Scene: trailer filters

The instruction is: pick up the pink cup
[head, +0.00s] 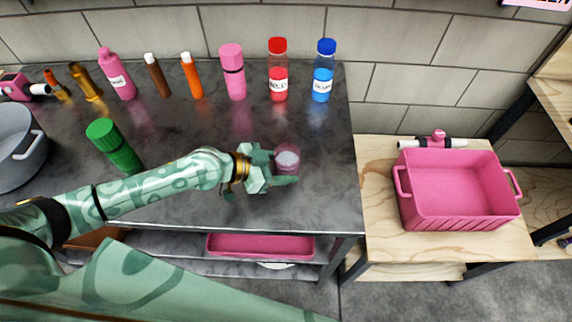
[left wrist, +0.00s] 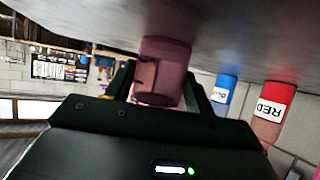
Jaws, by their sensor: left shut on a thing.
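The pink cup (head: 287,159) stands near the right part of the dark table (head: 200,205). It is see-through, and in the left wrist view the cup (left wrist: 163,72) sits between the two fingers. My left gripper (head: 280,168) is shut on the cup, with a finger on either side of it. In the head view the cup's lower part is partly hidden by the fingers. The cup appears at the table surface; I cannot tell if it is lifted. My right gripper is not in view.
A red-capped bottle (head: 278,72), a blue-capped bottle (head: 323,72) and a pink bottle (head: 233,72) stand along the back. A green bottle (head: 115,146) stands left, beside my left arm. A pink bin (head: 457,220) rests on the wooden table at right.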

